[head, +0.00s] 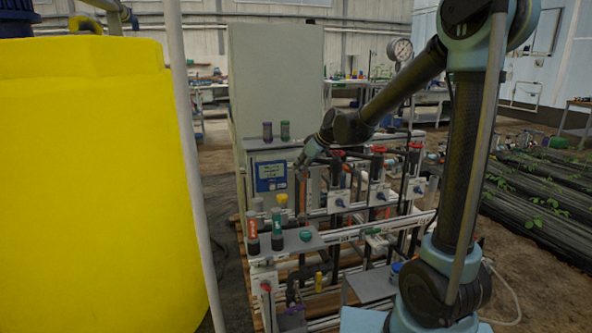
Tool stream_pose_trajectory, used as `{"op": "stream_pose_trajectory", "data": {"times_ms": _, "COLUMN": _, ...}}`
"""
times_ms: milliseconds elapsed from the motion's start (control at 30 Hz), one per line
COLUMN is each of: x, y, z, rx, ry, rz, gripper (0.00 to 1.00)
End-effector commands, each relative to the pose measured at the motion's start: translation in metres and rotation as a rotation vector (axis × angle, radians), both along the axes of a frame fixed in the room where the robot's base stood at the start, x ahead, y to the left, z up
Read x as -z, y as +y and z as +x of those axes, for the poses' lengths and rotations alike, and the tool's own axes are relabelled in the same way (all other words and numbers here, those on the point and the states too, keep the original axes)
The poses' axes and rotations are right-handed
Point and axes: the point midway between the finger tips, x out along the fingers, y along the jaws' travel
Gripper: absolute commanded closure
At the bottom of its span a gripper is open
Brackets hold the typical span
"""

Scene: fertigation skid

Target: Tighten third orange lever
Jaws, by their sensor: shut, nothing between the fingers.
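My arm reaches in from the right, and its end with my gripper (301,176) hangs beside the left part of the skid, just right of the blue-framed display. My gripper is small here; it is shut and empty. No part clearly reads as an orange lever. Small red handles top the valves along the skid's upper row: one near my wrist (337,153), one in the middle (378,148) and one at the right (416,146). Another red handle (266,287) sits low at the front left. I cannot tell which is the third lever or whether my gripper touches anything.
A large yellow tank (95,190) and a pale upright pole (190,150) stand at left. A grey cabinet (275,85) rises behind the controller display (270,176). Several capped bottles, one orange-red (251,228), stand on a front shelf (290,243). Planted rows lie right.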

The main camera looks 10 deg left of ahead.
Motion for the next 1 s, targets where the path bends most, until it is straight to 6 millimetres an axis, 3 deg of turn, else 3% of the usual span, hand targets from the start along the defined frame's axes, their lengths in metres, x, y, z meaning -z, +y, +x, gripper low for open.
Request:
{"op": "stream_pose_trajectory", "data": {"times_ms": 733, "x": 0.001, "y": -0.011, "z": 0.000, "rx": 0.001, "ry": 0.000, "rz": -0.008, "gripper": 1.00}}
{"op": "stream_pose_trajectory", "data": {"times_ms": 1000, "x": -0.024, "y": -0.025, "z": 0.004, "rx": -0.002, "ry": 0.001, "rz": -0.005, "gripper": 1.00}}
